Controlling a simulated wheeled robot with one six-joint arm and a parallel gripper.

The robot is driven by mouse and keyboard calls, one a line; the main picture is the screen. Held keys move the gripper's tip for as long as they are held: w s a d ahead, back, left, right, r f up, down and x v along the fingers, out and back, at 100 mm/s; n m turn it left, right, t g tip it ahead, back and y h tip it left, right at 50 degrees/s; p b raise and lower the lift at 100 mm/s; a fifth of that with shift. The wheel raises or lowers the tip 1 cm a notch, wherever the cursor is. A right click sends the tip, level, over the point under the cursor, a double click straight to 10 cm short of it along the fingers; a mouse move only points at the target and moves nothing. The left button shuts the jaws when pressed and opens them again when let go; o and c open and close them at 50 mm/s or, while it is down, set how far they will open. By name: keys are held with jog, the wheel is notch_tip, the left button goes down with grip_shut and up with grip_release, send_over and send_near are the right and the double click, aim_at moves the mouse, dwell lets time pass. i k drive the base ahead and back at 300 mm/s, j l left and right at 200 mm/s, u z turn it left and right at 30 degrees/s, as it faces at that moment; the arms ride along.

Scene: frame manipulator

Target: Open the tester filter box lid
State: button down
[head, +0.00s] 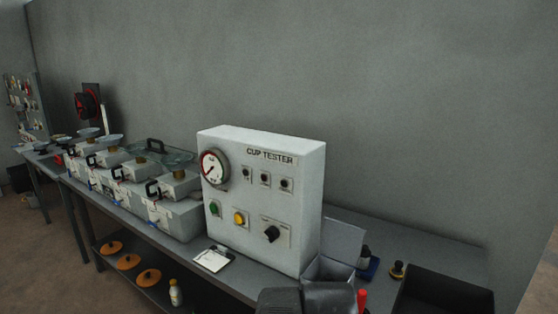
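The cup tester (262,200) is a large white cabinet with a round gauge, knobs and coloured buttons, standing on the grey bench. A small grey box (328,271) sits at the foot of its right side. A flat grey panel (343,238) stands raised at the back of this box and looks like its lid. The box's front is partly hidden by dark rounded shapes at the bottom edge, which look like part of my arm. No fingertips of my gripper show, so its distance from the box cannot be told.
Left of the tester stand several grey units (172,210) with black handles. A white notepad (213,259) lies before the tester. At right are a blue-based item (368,268), a black-and-yellow item (397,271), a red item (361,300) and a black tray (440,295).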

aim_at(343, 242)
jog(key=k+u, duration=0.2)
jog(key=k, duration=0.5)
jog(key=k+l+z, duration=0.25)
jog(key=k+l, duration=0.2)
jog(key=k, duration=0.4)
jog(key=i+l+z, duration=0.15)
jog(key=i, duration=0.75)
jog(key=i+l+z, duration=0.2)
jog(key=i, duration=0.65)
jog(key=j, duration=0.1)
